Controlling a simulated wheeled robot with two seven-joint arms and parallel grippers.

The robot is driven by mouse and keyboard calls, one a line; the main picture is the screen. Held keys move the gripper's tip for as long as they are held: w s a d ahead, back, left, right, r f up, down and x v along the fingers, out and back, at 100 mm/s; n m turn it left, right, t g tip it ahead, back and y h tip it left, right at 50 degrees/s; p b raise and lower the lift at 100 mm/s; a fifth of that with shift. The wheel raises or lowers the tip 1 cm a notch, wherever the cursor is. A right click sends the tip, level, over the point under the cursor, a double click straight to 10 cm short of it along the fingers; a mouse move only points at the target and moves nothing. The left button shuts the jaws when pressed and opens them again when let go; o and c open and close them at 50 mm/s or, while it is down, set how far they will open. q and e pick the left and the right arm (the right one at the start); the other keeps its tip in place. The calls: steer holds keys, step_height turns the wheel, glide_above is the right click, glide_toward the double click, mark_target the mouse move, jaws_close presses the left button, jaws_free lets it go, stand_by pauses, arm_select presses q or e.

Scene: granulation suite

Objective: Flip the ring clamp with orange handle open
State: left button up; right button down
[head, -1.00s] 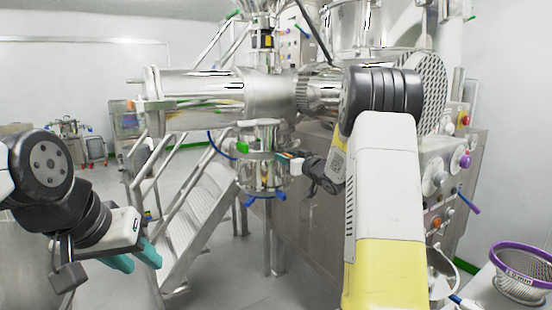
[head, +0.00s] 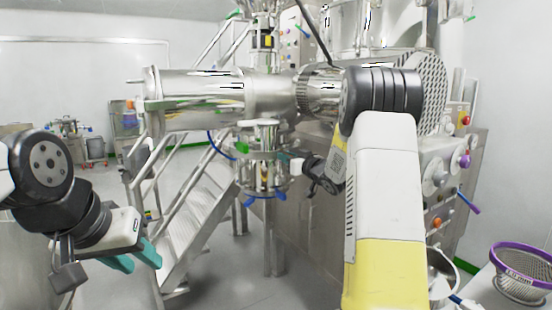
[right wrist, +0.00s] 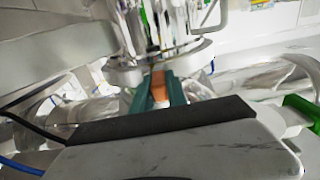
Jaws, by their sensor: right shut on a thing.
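The orange handle (right wrist: 159,88) of the ring clamp shows in the right wrist view, between the two teal fingers of my right gripper (right wrist: 160,86). The gripper is shut on it. A pale metal rim (right wrist: 195,52) lies just beyond the fingertips; I cannot tell clearly how far the clamp stands open. In the head view my right gripper (head: 290,162) is at the right side of the small metal vessel (head: 262,178) under the horizontal cylinder, and the handle is too small to make out. My left gripper (head: 143,264) is open and empty at the lower left, away from the vessel.
A large horizontal steel cylinder (head: 200,98) runs above the vessel. A green handle (head: 243,149) sits at the vessel's upper left, with blue parts (head: 262,196) below. Metal stairs (head: 190,225) stand behind. A purple-rimmed basket (head: 522,284) is at lower right. Open floor lies between the arms.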

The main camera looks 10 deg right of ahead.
stand_by(0.8)
steer(key=w+a+m+g+h, duration=0.2)
steer(key=a+m+h, duration=0.8)
steer(key=a, duration=1.8)
steer(key=shift+w+a+m+h, duration=0.35)
steer(key=shift+w+h, duration=0.7)
steer(key=shift+h, duration=1.95)
steer(key=shift+r, duration=0.15)
steer(key=c, duration=1.3)
jaws_free()
steer(key=v, duration=0.7)
steer(key=shift+s+a, duration=0.15)
steer(key=shift+s, duration=0.15)
